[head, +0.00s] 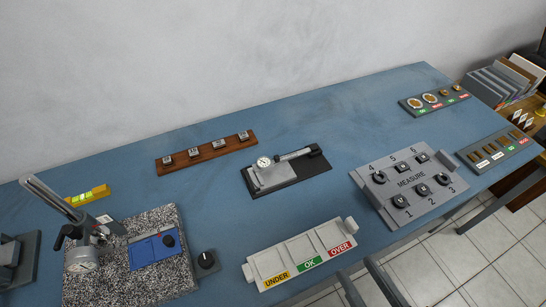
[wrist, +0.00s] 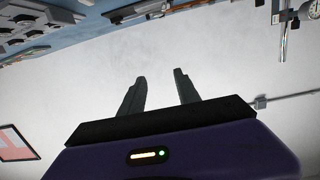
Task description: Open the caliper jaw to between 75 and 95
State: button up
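A grey measuring device (head: 270,176) with a small round white dial and a bar running right to a dark end piece lies on a black mat (head: 300,182) near the middle of the blue table in the head view. It looks like the caliper, but its jaw opening and dial reading are too small to tell. My gripper (wrist: 160,75) shows in the wrist view with its two dark fingers apart and nothing between them. It points at a pale wall, away from the device. My gripper is not seen in the head view.
A granite plate (head: 110,285) with a dial gauge stand is at the left. A wooden rack (head: 206,152) lies behind. Blue table (head: 350,135) is clear around the device.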

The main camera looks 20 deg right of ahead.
jog(key=w+a+f+m+g+y+b, duration=0.15)
jog(key=w+m+g, duration=0.55)
jog(key=w, duration=4.4)
jog(key=m+g+h, duration=0.1)
jog(key=m+g, duration=0.9)
send_over(277, 157)
notch_tip(277, 157, down, 5)
jog(key=shift+w+r, duration=0.1)
jog(key=shift+f+m, duration=0.2)
jog(key=shift+m, duration=0.1)
jog(key=shift+f+p, duration=0.3)
jog(key=shift+f, duration=3.5)
grip_shut()
